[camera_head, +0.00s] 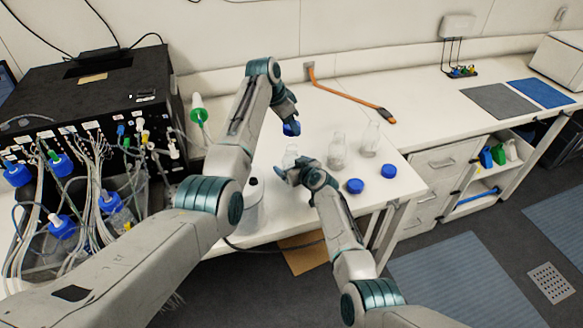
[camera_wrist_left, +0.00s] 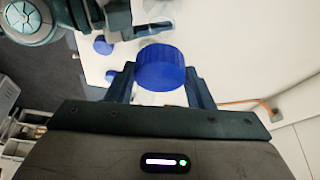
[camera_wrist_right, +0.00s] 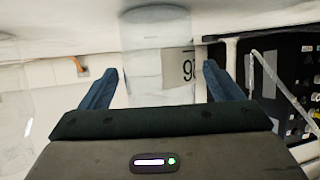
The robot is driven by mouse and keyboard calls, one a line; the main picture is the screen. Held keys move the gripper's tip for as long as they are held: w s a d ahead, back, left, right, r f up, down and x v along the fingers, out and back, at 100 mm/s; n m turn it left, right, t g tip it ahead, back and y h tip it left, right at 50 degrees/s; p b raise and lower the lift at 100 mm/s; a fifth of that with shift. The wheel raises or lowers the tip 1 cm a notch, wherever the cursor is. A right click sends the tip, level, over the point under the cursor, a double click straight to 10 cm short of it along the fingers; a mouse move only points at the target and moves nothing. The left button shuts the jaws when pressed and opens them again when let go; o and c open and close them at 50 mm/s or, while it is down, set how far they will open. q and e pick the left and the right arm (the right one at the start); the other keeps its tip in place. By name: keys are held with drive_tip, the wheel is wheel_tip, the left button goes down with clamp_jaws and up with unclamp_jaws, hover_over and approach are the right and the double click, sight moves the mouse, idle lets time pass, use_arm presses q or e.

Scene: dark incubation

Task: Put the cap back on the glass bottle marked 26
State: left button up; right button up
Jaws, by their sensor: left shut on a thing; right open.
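My left gripper (camera_head: 289,122) is shut on a blue cap (camera_head: 291,129), held in the air above the clear glass bottle (camera_head: 290,154) nearest the arms. The cap (camera_wrist_left: 160,68) sits between the fingertips in the left wrist view. My right gripper (camera_head: 292,172) is open at that bottle. In the right wrist view the bottle (camera_wrist_right: 158,62) stands between the open fingers (camera_wrist_right: 160,85), with a gap on each side. Its label (camera_wrist_right: 182,67) appears upside down and partly cut off, so I cannot read the whole number.
Two more clear bottles (camera_head: 337,152) (camera_head: 370,139) stand to the right. Two loose blue caps (camera_head: 355,186) (camera_head: 389,171) lie near the table's front edge. A black instrument (camera_head: 110,90) with many tubes stands left.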

sight(292, 147)
drive_tip(key=shift+c, duration=0.5)
drive_tip(key=c, duration=1.4)
use_arm(q)
drive_tip(key=shift+f, duration=2.5)
drive_tip(key=shift+f, duration=0.85)
drive_tip(key=shift+f, duration=0.55)
use_arm(e)
clamp_jaws()
use_arm(q)
drive_tip(key=shift+w+m+g+h, duration=0.1)
drive_tip(key=shift+m+g+h, duration=0.35)
drive_tip(key=shift+m, duration=1.15)
